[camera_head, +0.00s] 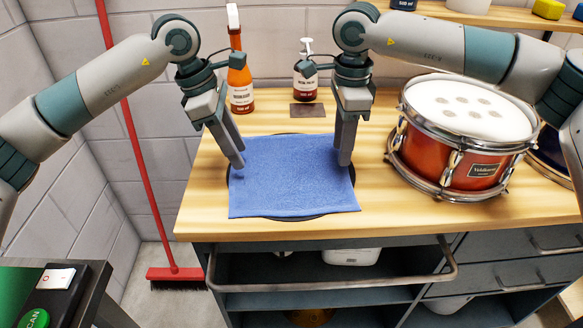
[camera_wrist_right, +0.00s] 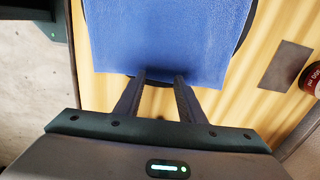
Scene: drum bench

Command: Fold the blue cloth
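The blue cloth (camera_head: 290,182) lies flat, its front edge close to the front of the bench. It covers most of a dark round pad (camera_head: 233,192), whose rim shows around it.
An orange spray bottle (camera_head: 239,85) and a small dark pump bottle (camera_head: 306,75) stand behind the cloth, with a dark flat patch (camera_head: 308,110) nearby. A red drum (camera_head: 460,140) stands to the right. The wooden bench top (camera_head: 205,205) is bare at the front left.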

